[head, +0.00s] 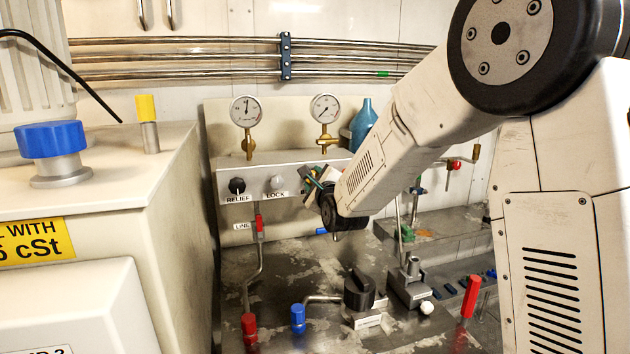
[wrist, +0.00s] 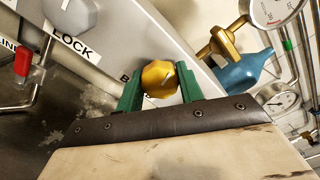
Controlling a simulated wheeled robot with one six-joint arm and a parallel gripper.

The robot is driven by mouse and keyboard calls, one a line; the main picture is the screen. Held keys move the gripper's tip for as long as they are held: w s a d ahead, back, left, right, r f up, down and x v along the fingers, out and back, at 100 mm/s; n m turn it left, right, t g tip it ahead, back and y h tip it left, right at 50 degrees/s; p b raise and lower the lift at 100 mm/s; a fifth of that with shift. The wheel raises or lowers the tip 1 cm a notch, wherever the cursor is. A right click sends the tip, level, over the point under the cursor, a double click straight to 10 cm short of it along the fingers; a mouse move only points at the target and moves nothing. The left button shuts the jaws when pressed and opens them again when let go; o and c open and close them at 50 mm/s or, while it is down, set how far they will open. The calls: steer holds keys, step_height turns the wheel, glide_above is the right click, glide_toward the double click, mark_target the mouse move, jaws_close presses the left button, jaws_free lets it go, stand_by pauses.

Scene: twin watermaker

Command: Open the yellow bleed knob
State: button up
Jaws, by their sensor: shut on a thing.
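The yellow bleed knob (wrist: 160,78) is a faceted gold-yellow knob on the sloping grey panel in the wrist view. My gripper (wrist: 159,84) has its two green fingers on either side of the knob and is shut on it. The label beside the knob is mostly covered; only a "B" shows. In the head view my gripper (head: 316,182) is at the right part of the panel (head: 300,160), and the knob is hidden there.
The black RELIEF knob (head: 237,186) and grey LOCK knob (head: 277,183) sit left of my gripper. Two gauges (head: 246,111) stand above the panel, with a blue bottle (head: 363,124) behind.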

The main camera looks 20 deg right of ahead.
steer(key=n, duration=0.4)
steer(key=shift+n, duration=0.3)
steer(key=n, duration=0.3)
steer(key=shift+n, duration=0.3)
steer(key=n, duration=0.3)
steer(key=shift+n, duration=0.3)
steer(key=shift+f+n, duration=0.1)
steer(key=shift+n, duration=1.7)
steer(key=o, duration=1)
steer(key=s, duration=0.8)
